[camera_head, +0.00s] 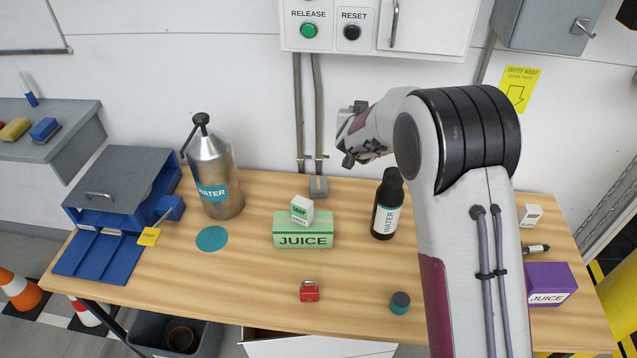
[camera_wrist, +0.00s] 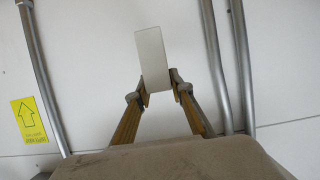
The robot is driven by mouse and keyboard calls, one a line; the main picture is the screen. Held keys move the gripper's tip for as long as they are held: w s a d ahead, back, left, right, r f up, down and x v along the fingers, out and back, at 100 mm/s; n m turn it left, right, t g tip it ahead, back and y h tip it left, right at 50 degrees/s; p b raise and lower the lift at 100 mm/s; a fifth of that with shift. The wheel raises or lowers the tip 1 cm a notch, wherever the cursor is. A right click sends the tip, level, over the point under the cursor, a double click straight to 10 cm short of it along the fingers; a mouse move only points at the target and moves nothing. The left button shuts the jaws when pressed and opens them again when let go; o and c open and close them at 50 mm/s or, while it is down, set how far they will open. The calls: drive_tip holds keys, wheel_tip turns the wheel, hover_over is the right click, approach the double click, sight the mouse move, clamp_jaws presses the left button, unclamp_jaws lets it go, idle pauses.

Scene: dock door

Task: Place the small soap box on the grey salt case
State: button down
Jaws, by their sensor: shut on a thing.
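My gripper (camera_head: 352,134) is raised above the back of the bench, near the wall. In the wrist view my gripper (camera_wrist: 158,86) is shut on a plain pale box (camera_wrist: 152,52), which juts beyond the fingertips. No label shows on its visible face, so I cannot tell if it is the small soap box. A white and green soap box (camera_head: 302,209) sits on the green juice case (camera_head: 303,234) on the bench. I cannot make out a grey salt case in either view; my arm hides part of the bench.
A steel water flask (camera_head: 214,178), black water bottle (camera_head: 386,207), red padlock (camera_head: 309,291) and dark jar (camera_head: 400,303) stand on the bench (camera_head: 240,285). A blue cabinet (camera_head: 120,200) is left. A purple juice case (camera_head: 549,285) and small white box (camera_head: 530,214) are right.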

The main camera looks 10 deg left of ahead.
drive_tip(key=a+f+n+y, duration=0.1)
drive_tip(key=a+n+y, duration=0.15)
drive_tip(key=a, duration=0.35)
drive_tip(key=n+g+y, duration=0.1)
drive_tip(key=n+y, duration=0.1)
drive_tip(key=y, duration=0.1)
hover_over(318, 183)
wheel_tip(318, 183, down, 6)
drive_tip(key=shift+w+f, duration=0.1)
drive_tip(key=shift+f, duration=0.6)
wheel_tip(318, 183, down, 6)
drive_tip(key=shift+f, duration=0.15)
idle(0.3)
drive_tip(key=shift+f, duration=0.1)
drive_tip(key=shift+f, duration=1.75)
drive_tip(key=shift+f, duration=0.15)
